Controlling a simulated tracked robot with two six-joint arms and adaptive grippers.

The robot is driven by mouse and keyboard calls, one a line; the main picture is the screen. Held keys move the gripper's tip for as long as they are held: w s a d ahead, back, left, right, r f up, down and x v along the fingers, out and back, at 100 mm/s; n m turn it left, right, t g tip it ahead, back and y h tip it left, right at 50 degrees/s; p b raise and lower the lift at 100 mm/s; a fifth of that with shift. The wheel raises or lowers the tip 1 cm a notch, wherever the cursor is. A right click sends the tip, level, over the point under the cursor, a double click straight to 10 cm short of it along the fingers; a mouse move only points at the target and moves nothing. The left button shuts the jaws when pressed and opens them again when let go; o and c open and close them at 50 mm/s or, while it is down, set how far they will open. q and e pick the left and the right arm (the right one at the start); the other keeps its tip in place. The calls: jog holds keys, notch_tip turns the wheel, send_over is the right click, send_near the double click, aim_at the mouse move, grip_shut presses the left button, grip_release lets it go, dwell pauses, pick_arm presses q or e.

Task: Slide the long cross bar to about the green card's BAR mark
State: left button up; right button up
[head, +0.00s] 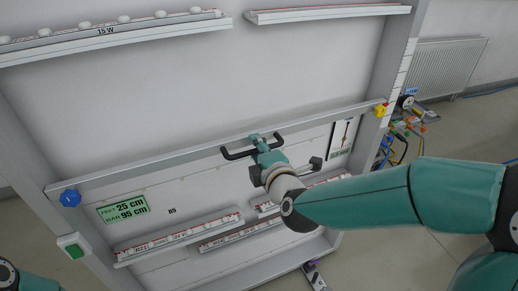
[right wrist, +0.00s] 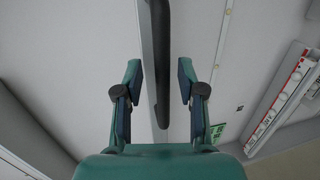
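The long cross bar (head: 160,163) is a grey rail running across the frame, tilted in the picture, with a blue knob (head: 70,198) at its left end and a yellow piece (head: 380,110) at its right end. A black handle (head: 236,154) sits at the bar's middle. My right gripper (head: 260,140) is at this handle. In the right wrist view the handle (right wrist: 163,75) stands between the open fingers (right wrist: 160,85), with a gap on both sides. The green card (head: 123,208) reads 25 cm and BAR 95 cm. My left gripper is not visible.
A marked scale (head: 402,72) runs on the right post. Light strips (head: 115,38) lie above the bar, and more (head: 180,238) below it. A green button box (head: 74,246) is on the left post. Cables and coloured parts (head: 405,120) lie beyond the right post, near a radiator (head: 445,68).

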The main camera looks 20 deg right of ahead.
jog(key=v, duration=0.7)
jog(key=shift+s, duration=0.2)
